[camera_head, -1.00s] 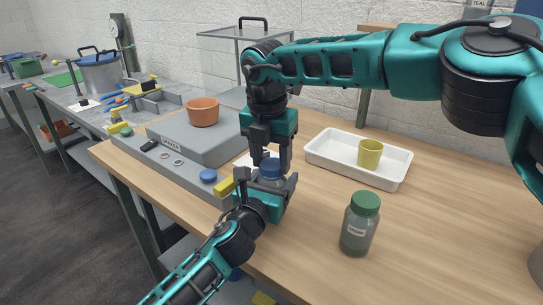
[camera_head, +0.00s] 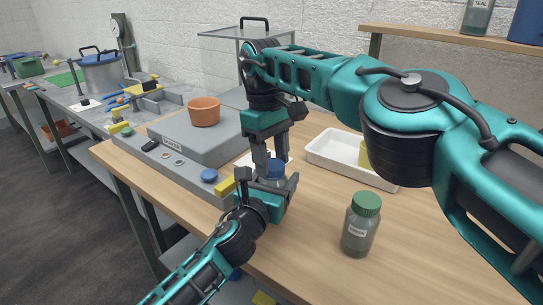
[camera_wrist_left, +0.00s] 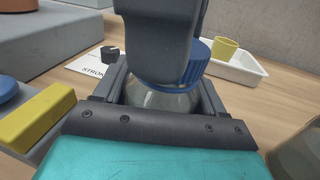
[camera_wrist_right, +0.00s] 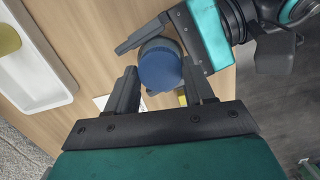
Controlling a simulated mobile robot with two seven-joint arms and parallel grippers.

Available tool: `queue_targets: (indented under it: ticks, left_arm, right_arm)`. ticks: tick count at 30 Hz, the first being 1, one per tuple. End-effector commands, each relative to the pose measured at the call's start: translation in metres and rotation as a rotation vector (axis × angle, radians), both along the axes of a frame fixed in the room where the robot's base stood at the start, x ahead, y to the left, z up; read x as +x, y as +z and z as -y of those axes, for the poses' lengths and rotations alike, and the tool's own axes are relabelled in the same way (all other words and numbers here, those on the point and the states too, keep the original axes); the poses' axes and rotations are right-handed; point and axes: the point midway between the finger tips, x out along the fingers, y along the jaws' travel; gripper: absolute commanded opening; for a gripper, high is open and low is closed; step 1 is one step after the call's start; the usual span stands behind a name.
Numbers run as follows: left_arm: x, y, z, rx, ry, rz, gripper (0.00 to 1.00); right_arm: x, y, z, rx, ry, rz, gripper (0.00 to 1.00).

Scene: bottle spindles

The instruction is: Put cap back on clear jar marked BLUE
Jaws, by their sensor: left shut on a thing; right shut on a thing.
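The clear jar (camera_head: 268,181) stands upright near the table's front left edge. My left gripper (camera_head: 270,188) is shut on its body; the jar also shows between the fingers in the left wrist view (camera_wrist_left: 160,98). The ribbed blue cap (camera_head: 276,168) sits at the jar's mouth; whether it is fully seated cannot be told. My right gripper (camera_head: 270,158) comes down from above and is shut on the cap, which shows from the top between its fingers in the right wrist view (camera_wrist_right: 160,66). The jar's marking is hidden.
A green-capped jar (camera_head: 360,226) stands to the right. A white tray (camera_head: 333,157) with a yellow cup (camera_wrist_left: 225,47) lies behind, partly hidden by my right arm. A grey stand with an orange pot (camera_head: 204,111), a blue disc (camera_head: 209,176) and a yellow block (camera_head: 224,187) are left.

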Motion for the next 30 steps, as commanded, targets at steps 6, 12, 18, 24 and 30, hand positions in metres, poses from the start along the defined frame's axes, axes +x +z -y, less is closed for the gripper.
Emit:
queue_targets:
  ticks: [6,12,18,24,30]
  left_arm:
    - [0.0001,-0.0009,-0.0004,0.001,0.001,-0.002,0.00]
    - [0.0001,-0.0010,-0.0004,0.001,0.001,-0.002,0.00]
    - [-0.0001,-0.0010,-0.0004,0.001,0.001,-0.002,0.00]
    - [-0.0001,-0.0010,-0.0004,0.001,0.001,-0.002,0.00]
    - [-0.0001,-0.0011,-0.0004,0.001,0.001,-0.002,0.00]
  right_arm:
    - [0.0002,0.0005,0.0005,-0.001,-0.007,0.000,0.25]
    - [0.0001,0.0005,0.0004,-0.001,-0.005,0.000,0.66]
    - [0.0000,0.0003,0.0003,0.000,-0.004,0.000,0.78]
    - [0.0000,0.0003,0.0002,0.001,0.008,-0.001,0.76]
    - [0.0000,0.0039,0.0002,0.018,0.186,-0.015,0.76]
